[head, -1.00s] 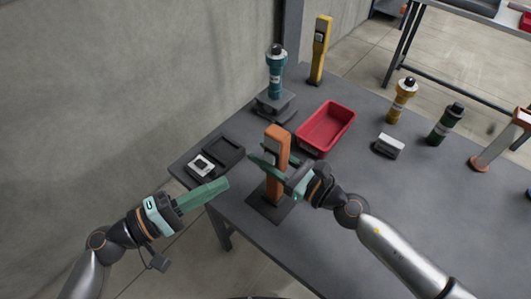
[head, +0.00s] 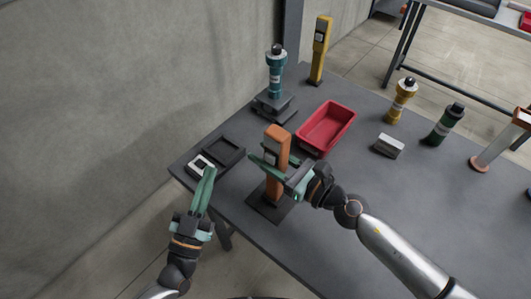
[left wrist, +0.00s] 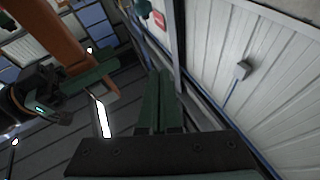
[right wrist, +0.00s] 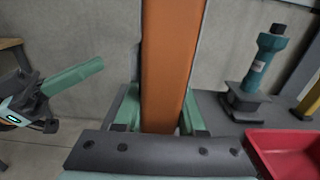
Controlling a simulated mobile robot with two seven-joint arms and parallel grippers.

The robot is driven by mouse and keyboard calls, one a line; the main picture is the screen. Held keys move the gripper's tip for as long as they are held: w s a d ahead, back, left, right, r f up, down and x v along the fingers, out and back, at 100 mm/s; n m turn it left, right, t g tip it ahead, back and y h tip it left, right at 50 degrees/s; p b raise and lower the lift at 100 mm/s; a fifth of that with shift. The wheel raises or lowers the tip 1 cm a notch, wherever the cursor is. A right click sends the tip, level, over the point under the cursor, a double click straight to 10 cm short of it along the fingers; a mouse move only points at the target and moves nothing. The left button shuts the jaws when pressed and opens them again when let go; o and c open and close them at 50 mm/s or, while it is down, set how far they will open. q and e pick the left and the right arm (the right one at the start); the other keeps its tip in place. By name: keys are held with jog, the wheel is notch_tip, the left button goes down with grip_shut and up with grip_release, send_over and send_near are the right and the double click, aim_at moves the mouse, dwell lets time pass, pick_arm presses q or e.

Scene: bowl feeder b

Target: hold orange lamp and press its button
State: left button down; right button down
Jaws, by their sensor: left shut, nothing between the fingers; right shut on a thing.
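The orange lamp (head: 276,148) stands upright on a dark square base (head: 268,203) near the table's front left edge. My right gripper (head: 275,163) is shut on the lamp's body from the right. In the right wrist view the orange lamp (right wrist: 168,65) rises between its two green fingers. My left gripper (head: 207,176) is shut and empty, left of the lamp and apart from it, with its fingers pointing up the picture. In the left wrist view the orange lamp (left wrist: 62,40) shows at upper left, and the left fingers (left wrist: 160,100) lie together. I cannot make out the lamp's button.
A black tray (head: 224,151) and a small white-topped box (head: 199,165) lie behind the left gripper. A red bin (head: 327,127) is behind the lamp. A teal lamp (head: 275,80), a yellow lamp (head: 321,50) and a grey box (head: 389,145) stand further off.

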pick_arm(q)
jog(key=s+d+r+m+t+h, duration=0.2)
jog(key=s+d+r+m+h, duration=0.25)
jog(key=s+m+h, duration=0.4)
send_near(269, 147)
jog(key=shift+m, duration=0.45)
jog(key=shift+w+d+r, duration=0.15)
jog(key=shift+w+r, duration=0.1)
jog(key=shift+r, duration=0.35)
jog(key=shift+w+d+r, duration=0.15)
jog(key=shift+w+r, duration=0.05)
jog(key=shift+r, duration=0.45)
jog(key=shift+w+d+r, duration=0.15)
jog(key=shift+w+r, duration=0.1)
jog(key=shift+r, duration=0.35)
jog(key=shift+w, duration=0.15)
jog(key=shift+w+d, duration=0.25)
jog(key=shift+w+d+y, duration=0.2)
jog(key=shift+w+y, duration=0.05)
dwell(0.4)
jog(key=shift+a, duration=0.1)
jog(key=shift+s+a, duration=0.35)
jog(key=shift+s, duration=0.3)
jog(key=s+a, duration=0.3)
jog(key=s, duration=0.2)
jog(key=shift+a, duration=0.3)
